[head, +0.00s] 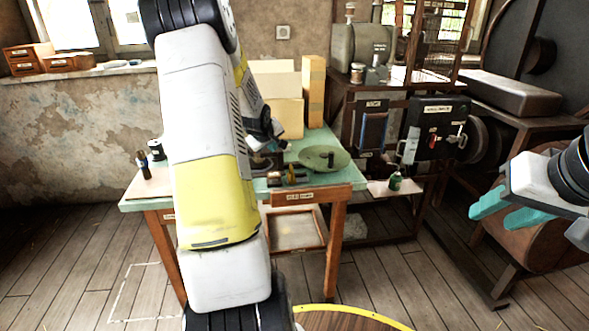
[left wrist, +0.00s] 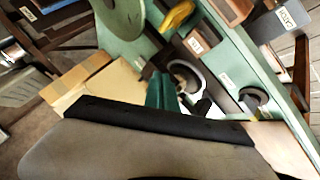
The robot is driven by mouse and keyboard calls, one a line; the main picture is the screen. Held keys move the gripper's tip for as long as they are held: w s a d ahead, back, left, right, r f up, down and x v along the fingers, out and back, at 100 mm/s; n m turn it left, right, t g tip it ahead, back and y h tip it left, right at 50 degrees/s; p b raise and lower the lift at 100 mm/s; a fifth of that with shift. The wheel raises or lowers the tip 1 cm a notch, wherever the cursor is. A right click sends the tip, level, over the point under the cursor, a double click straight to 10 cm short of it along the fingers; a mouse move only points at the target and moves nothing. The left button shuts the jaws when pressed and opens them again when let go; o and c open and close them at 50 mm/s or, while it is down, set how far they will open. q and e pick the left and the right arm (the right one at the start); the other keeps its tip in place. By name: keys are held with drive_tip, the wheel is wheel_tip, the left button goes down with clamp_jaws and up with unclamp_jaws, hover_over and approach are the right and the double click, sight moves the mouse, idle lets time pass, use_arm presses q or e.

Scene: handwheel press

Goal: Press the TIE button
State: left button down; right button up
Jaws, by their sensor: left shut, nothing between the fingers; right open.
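I cannot make out a button marked TIE; the small labels are too blurred to read. My left arm covers the middle of the head view and hides part of the green-topped bench (head: 142,188). My left gripper (left wrist: 165,90) shows teal fingers in the left wrist view, shut and empty, close to a round pale-rimmed part (left wrist: 190,76) on the bench. I cannot tell whether they touch. A dark round part (left wrist: 253,99) with a small label lies to its right. My right gripper (head: 505,208) is open and empty at the right, away from the bench.
A green disc (head: 322,158) and small dark blocks (head: 287,177) sit on the bench, with tan boxes (head: 277,98) at its back. A dark bottle (head: 143,164) stands at its left end. A rack with a dark labelled box (head: 435,128) stands to the right.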

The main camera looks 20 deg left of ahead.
sight(274, 173)
use_arm(q)
wheel_tip(274, 173, down, 7)
drive_tip(key=shift+f, duration=0.2)
drive_tip(key=shift+f, duration=0.1)
idle(2.1)
drive_tip(key=shift+f, duration=0.3)
drive_tip(key=shift+f, duration=0.9)
idle(0.9)
idle(0.3)
drive_tip(key=shift+r, duration=1.3)
drive_tip(key=shift+r, duration=2.55)
